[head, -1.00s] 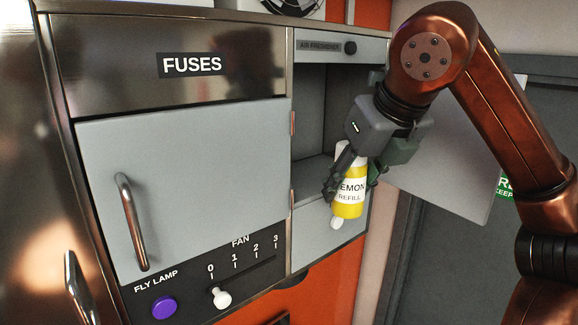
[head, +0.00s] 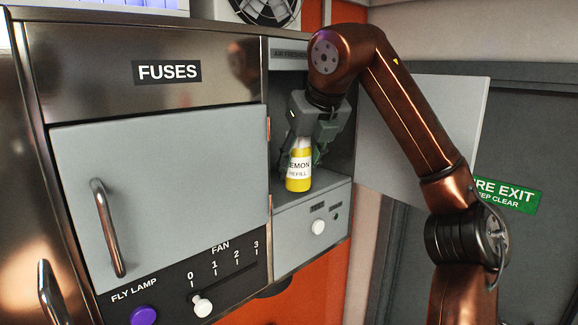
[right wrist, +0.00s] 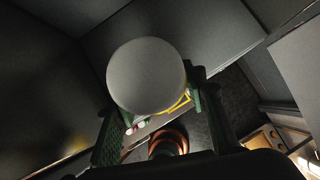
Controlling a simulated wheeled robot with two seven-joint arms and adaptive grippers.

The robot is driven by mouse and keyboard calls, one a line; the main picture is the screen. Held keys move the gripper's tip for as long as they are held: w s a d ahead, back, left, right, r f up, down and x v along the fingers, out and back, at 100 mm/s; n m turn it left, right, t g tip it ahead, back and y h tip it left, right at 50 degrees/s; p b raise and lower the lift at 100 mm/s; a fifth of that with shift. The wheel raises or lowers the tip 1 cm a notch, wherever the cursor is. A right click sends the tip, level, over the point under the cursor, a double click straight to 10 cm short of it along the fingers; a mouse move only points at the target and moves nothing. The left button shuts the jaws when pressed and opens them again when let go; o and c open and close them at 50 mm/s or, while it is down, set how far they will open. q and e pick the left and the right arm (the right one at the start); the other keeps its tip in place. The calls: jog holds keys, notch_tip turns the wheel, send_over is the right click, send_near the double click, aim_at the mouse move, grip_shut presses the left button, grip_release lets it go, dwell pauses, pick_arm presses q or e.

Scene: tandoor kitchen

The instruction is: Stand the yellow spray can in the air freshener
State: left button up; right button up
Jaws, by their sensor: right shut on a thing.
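The yellow spray can (head: 299,170), with a white "LEMON REFILL" label and pale top, is upright inside the open air freshener compartment (head: 337,178). Its base is at or just above the compartment floor; I cannot tell if it touches. My right gripper (head: 305,142) is shut on the can near its top, coming from above. In the right wrist view the can's round pale top (right wrist: 146,76) sits between the fingers. The "AIR FRESHENER" label (head: 289,53) is partly hidden by my arm. My left gripper is not in view.
The compartment's grey door (head: 430,130) stands open to the right. A white knob (head: 318,227) is on the panel below. The closed fuses door (head: 160,190), fan slider (head: 202,305) and purple fly lamp button (head: 144,316) are to the left.

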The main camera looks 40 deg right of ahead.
jog(key=w, duration=0.3)
jog(key=shift+d+f, duration=0.2)
jog(key=shift+w+d+r, duration=0.15)
jog(key=shift+w, duration=0.1)
jog(key=shift+w+d+f, duration=0.15)
jog(key=shift+w+f, duration=0.15)
jog(key=shift+w, duration=0.25)
jog(key=shift+w+d+f, duration=0.15)
jog(key=shift+w+f, duration=0.15)
jog(key=shift+w, duration=0.2)
jog(key=shift+w+f, duration=0.1)
jog(key=shift+f, duration=0.15)
jog(key=shift+s, duration=0.25)
jog(key=shift+s+r, duration=0.1)
jog(key=o, duration=1)
jog(key=shift+w+f, duration=0.2)
jog(key=o, duration=0.3)
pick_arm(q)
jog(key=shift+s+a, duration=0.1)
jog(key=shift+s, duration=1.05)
pick_arm(e)
jog(key=shift+o, duration=0.2)
jog(key=shift+s, duration=0.15)
